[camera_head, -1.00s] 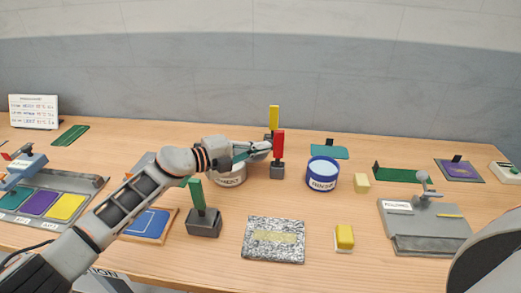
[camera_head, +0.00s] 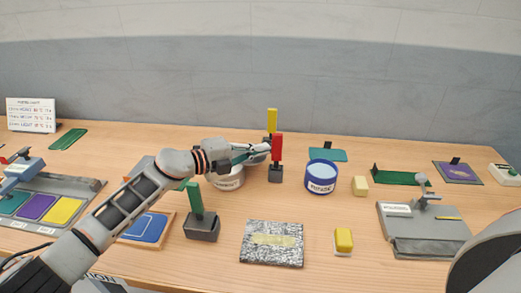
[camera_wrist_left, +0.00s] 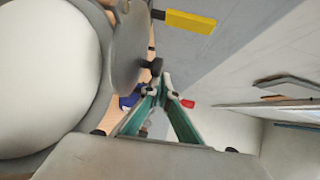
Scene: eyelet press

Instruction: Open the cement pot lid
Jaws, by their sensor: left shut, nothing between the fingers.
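The cement pot (camera_head: 226,182) is a pale round pot with a label, partly hidden behind my left arm and gripper in the head view. The left wrist view shows its wide white round inside (camera_wrist_left: 45,75) uncovered. The grey lid (camera_wrist_left: 129,45) stands tilted up at the pot's rim, seen nearly edge-on. In the head view a grey piece of it (camera_head: 257,159) shows just under the fingers. My left gripper (camera_head: 266,148) is shut and empty, with its green fingertips (camera_wrist_left: 165,86) beside the lid. Whether they touch it I cannot tell. My right gripper is out of view.
Red-handled (camera_head: 277,149) and yellow-handled (camera_head: 272,120) tools stand close to the fingertips. A blue-and-white pot (camera_head: 321,178) is to the right. A green-handled block (camera_head: 203,224) stands in front, near a speckled slab (camera_head: 272,254). Bare table lies around the yellow block (camera_head: 343,239).

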